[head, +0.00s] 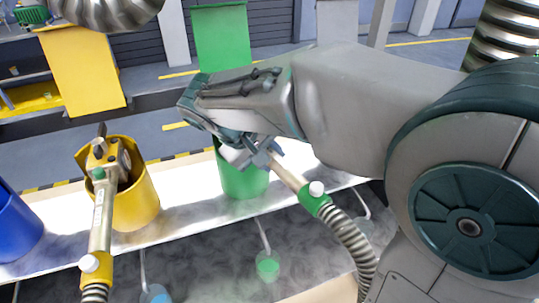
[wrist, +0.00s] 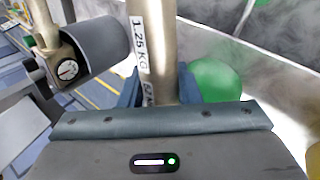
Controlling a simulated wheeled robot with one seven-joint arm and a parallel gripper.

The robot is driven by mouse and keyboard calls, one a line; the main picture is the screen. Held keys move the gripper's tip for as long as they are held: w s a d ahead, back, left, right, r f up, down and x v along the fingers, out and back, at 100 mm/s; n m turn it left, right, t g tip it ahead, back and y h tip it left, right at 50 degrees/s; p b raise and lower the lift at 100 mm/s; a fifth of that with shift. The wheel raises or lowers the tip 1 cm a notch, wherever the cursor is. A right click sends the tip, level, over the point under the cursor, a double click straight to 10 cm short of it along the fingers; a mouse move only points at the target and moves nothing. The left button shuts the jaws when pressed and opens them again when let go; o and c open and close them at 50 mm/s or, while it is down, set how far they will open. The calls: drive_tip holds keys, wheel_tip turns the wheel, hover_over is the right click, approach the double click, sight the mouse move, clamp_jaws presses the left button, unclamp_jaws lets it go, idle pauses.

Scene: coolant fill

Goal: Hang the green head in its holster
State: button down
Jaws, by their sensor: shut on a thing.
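My gripper (head: 260,155) is shut on the silver handle (head: 290,178) of the green head, in front of the green holster (head: 243,182). A green collar (head: 315,203) with a white knob joins the handle to a ribbed hose. In the wrist view the handle (wrist: 155,45), labelled 1.25 KG, stands between the fingers (wrist: 160,88). A round gauge (wrist: 67,69) and a dark grey cylinder (wrist: 97,48) show to its left. My arm hides the far end of the head and part of the holster in the head view. I cannot tell whether the head touches the holster.
A yellow holster (head: 138,207) with a yellow-collared head (head: 103,205) stands left on the white shelf (head: 190,212). A blue holster (head: 15,228) is at the far left. Coloured boards stand behind. A green round shape (wrist: 215,80) shows right of the handle.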

drive_tip(key=shift+f+b, duration=0.55)
drive_tip(key=shift+f, duration=0.2)
drive_tip(key=c, duration=1)
unclamp_jaws()
drive_tip(key=shift+r, duration=0.1)
drive_tip(key=v, duration=1.3)
drive_tip(key=shift+a+r+p, duration=0.2)
drive_tip(key=shift+r+p, duration=0.1)
drive_tip(key=shift+r, duration=0.05)
drive_tip(key=shift+s+f, duration=0.1)
